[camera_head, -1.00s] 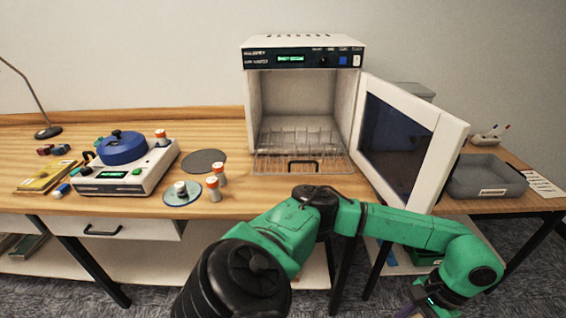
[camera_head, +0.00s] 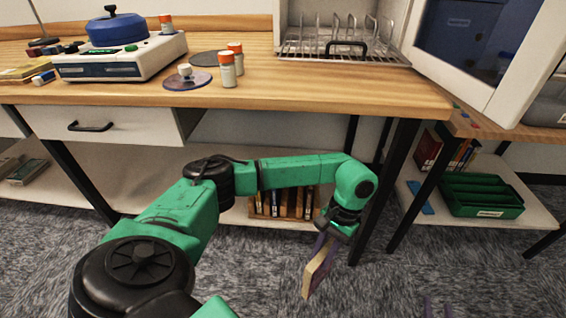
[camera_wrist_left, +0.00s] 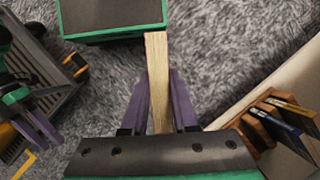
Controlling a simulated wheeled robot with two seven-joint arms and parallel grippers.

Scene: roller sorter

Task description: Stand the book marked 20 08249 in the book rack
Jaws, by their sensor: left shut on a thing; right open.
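My left gripper (camera_head: 328,240) is shut on a book (camera_head: 317,274), which hangs below the fingers above the carpet. In the left wrist view, the book (camera_wrist_left: 157,80) shows its pale page edges between the purple fingers of the left gripper (camera_wrist_left: 160,100). Its marking cannot be read. The wooden book rack (camera_head: 290,211) stands on the low shelf under the bench, behind my left arm, which partly hides it. It holds several dark upright books. The rack (camera_wrist_left: 262,125) is also at the right of the wrist view.
A table leg (camera_head: 392,190) stands right of the held book. A second low shelf holds a green tray (camera_head: 482,195) and a few books (camera_head: 428,150). The bench top (camera_head: 300,88) and its drawer (camera_head: 105,126) overhang the low shelf. Carpet is open in front.

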